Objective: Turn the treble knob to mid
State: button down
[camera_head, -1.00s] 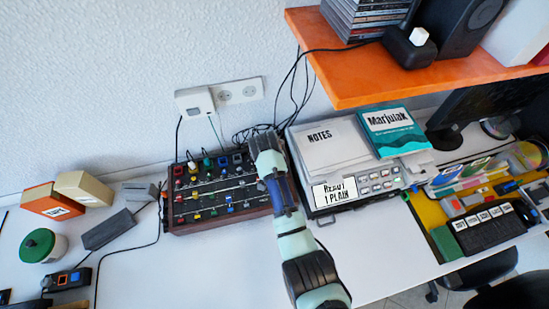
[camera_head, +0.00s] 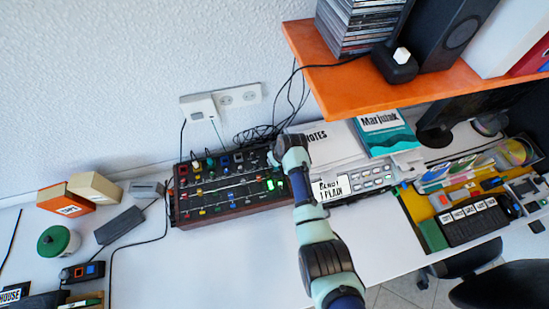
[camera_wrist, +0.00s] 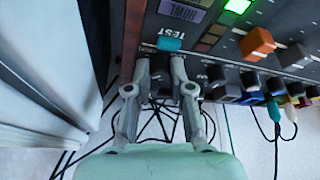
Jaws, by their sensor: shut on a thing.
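The dark mixer panel with wooden sides (camera_head: 232,212) stands on the white desk in the head view, covered with small coloured knobs, buttons and a lit green light. My gripper (camera_wrist: 161,64) is at the panel's right end, mostly hidden behind my wrist in the head view. In the wrist view its two fingers are shut on a dark knob (camera_wrist: 160,84), partly hidden between them. A teal button (camera_wrist: 168,43) beside the word TEST lies just beyond the fingertips. I cannot read a treble label or the knob's pointer.
More dark knobs (camera_wrist: 218,75) and an orange cap (camera_wrist: 257,43) are close to the right finger. A notes binder (camera_head: 335,145) lies right of the mixer. An orange shelf (camera_head: 400,91) hangs above. Cables run behind the mixer; the desk's front middle (camera_head: 220,265) is clear.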

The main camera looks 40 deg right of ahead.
jog(key=shift+n+y, duration=0.3)
jog(key=shift+n, duration=0.3)
jog(key=c, duration=1)
grip_release()
jog(key=shift+c, duration=0.2)
jog(key=shift+r, duration=0.1)
jog(key=v, duration=1.2)
jog(key=shift+s, duration=0.1)
